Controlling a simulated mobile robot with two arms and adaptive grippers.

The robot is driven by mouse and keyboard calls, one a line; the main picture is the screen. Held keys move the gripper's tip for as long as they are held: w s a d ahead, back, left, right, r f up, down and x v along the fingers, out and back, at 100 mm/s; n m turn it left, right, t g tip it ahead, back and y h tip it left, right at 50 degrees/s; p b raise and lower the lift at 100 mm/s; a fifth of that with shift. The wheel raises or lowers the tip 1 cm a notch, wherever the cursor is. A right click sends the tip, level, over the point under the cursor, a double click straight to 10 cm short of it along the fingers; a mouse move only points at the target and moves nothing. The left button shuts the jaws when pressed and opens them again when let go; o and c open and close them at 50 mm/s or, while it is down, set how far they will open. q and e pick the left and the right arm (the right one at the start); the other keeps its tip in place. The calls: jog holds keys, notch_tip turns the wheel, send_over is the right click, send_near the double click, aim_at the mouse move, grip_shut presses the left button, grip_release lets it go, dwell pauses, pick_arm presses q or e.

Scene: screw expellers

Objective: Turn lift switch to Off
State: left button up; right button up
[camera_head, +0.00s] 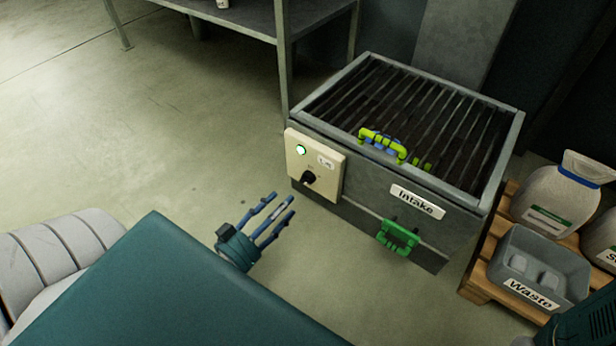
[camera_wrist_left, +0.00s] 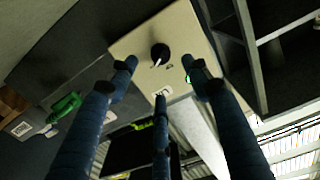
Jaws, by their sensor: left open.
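The lift switch is a black rotary knob (camera_head: 308,177) on a cream control panel (camera_head: 326,168) on the left side of the grey intake box. A lit green lamp (camera_head: 301,150) and a small label sit above the knob. In the left wrist view the knob (camera_wrist_left: 159,54) has a white pointer mark; its setting is too small to read. My left gripper (camera_head: 281,212) is open and empty, apart from the panel, to its lower left in the head view. In the wrist view its fingers spread in front of the panel (camera_wrist_left: 137,50). My right gripper is not visible.
The intake box (camera_head: 383,208) has a slatted top, a yellow-green handle (camera_head: 383,144) and a green handle (camera_head: 398,237). A grey Waste bin (camera_head: 541,262) and sacks (camera_head: 556,198) stand at right on a pallet. A metal shelf (camera_head: 285,60) stands behind. Floor at left is clear.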

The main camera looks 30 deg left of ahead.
aim_at(304, 183)
pick_arm(q)
jog(key=w+b, duration=0.1)
jog(key=w, duration=0.2)
jog(key=w+b, duration=0.2)
jog(key=w, duration=0.1)
jog(key=w+b, duration=0.2)
jog(key=w, duration=0.1)
jog(key=shift+w+d, duration=0.3)
jog(key=shift+d, duration=0.1)
jog(key=c, duration=1.2)
